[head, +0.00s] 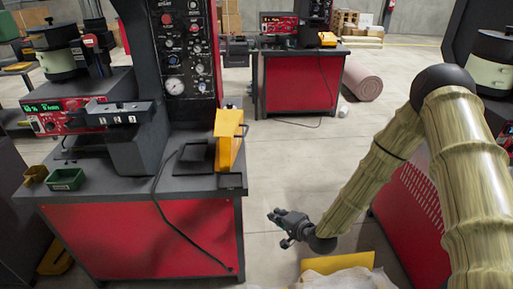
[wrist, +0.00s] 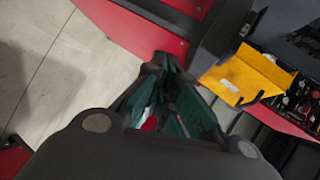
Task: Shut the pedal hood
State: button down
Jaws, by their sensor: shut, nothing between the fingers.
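The yellow pedal hood (head: 229,152) stands at the right front corner of the dark bench top (head: 110,190). Its upper yellow plate sticks out at the top, and I cannot tell how far the hood is open. It also shows in the wrist view (wrist: 238,78), to the right of my fingers. My gripper (head: 278,219) is shut and empty. It hangs over the floor in front of and to the right of the bench, lower right of the hood and apart from it. The fingers also show in the wrist view (wrist: 163,68).
A black cable (head: 168,215) hangs over the bench's red front panel (head: 150,240). A control column (head: 185,60) with knobs and a gauge rises behind the hood. A green bin (head: 65,179) sits at the left. The floor (head: 285,150) right of the bench is clear.

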jog(key=w+d+r+m+t+y+b, duration=0.35)
jog(key=w+r+t, duration=0.25)
jog(key=w+r, duration=0.9)
jog(key=w+a+r+p, duration=0.3)
jog(key=w+a+p, duration=0.1)
jog(key=w+a, duration=0.4)
jog(key=shift+w+a+r+m, duration=0.2)
jog(key=shift+a+r+m, duration=0.15)
jog(key=shift+a+m, duration=0.1)
